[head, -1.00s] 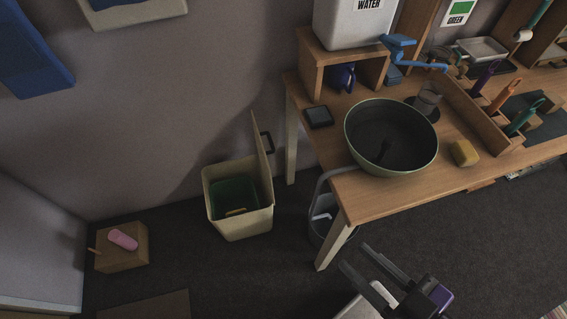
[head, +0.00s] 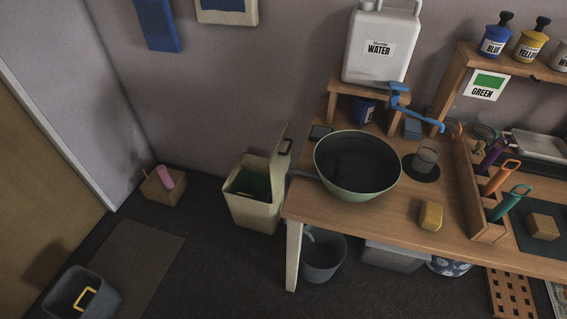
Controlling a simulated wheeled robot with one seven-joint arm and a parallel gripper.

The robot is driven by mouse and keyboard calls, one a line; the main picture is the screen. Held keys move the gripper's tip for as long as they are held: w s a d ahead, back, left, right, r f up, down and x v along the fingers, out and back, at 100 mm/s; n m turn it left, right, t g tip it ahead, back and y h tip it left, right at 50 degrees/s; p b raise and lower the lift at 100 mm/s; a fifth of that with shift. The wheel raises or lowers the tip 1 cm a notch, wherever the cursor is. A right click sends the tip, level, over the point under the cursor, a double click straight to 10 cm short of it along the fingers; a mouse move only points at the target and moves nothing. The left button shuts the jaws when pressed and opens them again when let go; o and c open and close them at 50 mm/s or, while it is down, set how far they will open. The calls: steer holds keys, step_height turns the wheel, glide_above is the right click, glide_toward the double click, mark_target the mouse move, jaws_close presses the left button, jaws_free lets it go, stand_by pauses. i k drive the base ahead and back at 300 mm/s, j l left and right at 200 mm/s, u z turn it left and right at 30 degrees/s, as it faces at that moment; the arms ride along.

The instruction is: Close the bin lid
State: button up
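The cream bin (head: 252,208) stands on the dark floor against the back wall, just left of the table. Its lid (head: 279,163) is raised on the bin's right side, standing near upright with a dark handle (head: 286,146) near its top. The bin's mouth is open and a green lining or content (head: 251,184) shows inside. My gripper is not in the head view now.
The wooden table (head: 307,205) stands right of the bin, carrying a large green bowl (head: 357,165) and a yellow sponge (head: 431,215). A grey bucket (head: 322,256) sits under it. Floor before the bin is clear.

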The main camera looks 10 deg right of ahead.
mark_target(280, 161)
steer(key=i+j+z, duration=0.25)
steer(key=i+j, duration=0.8)
steer(key=i, duration=0.15)
steer(key=i+l, duration=0.35)
steer(key=l, duration=0.15)
